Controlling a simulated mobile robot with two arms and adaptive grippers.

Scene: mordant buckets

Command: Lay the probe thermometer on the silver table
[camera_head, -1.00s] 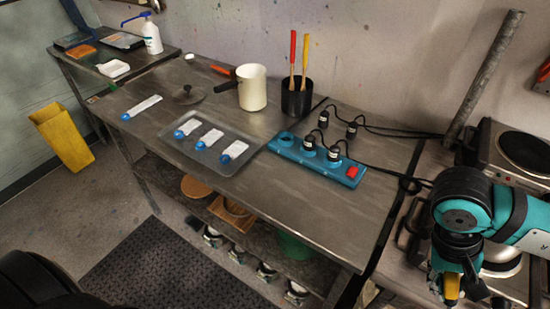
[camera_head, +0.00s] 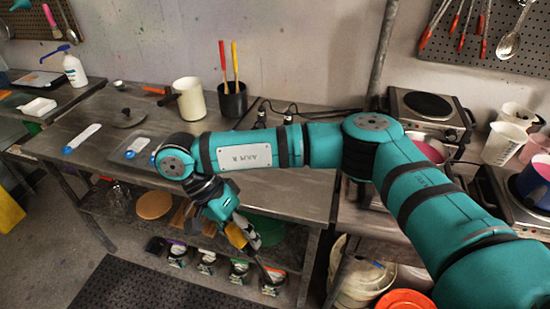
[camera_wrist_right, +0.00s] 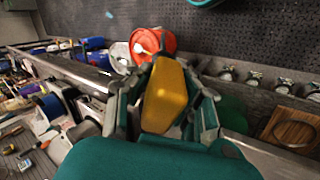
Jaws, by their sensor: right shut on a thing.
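The probe thermometer has a yellow body (camera_head: 236,236), which also shows in the wrist view (camera_wrist_right: 163,95). My right gripper (camera_head: 244,232) is shut on this body, with a finger on each side (camera_wrist_right: 165,108). A thin dark part seems to point down from it in the head view. The silver table (camera_head: 285,198) is a long metal workbench along the wall. My right arm crosses over it and hides its middle. The right gripper appears just in front of the table's front edge, and the thermometer does not visibly touch the table. My left gripper is not in view.
Bare metal shows near the front right. Hot plates (camera_head: 428,108) stand to the right.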

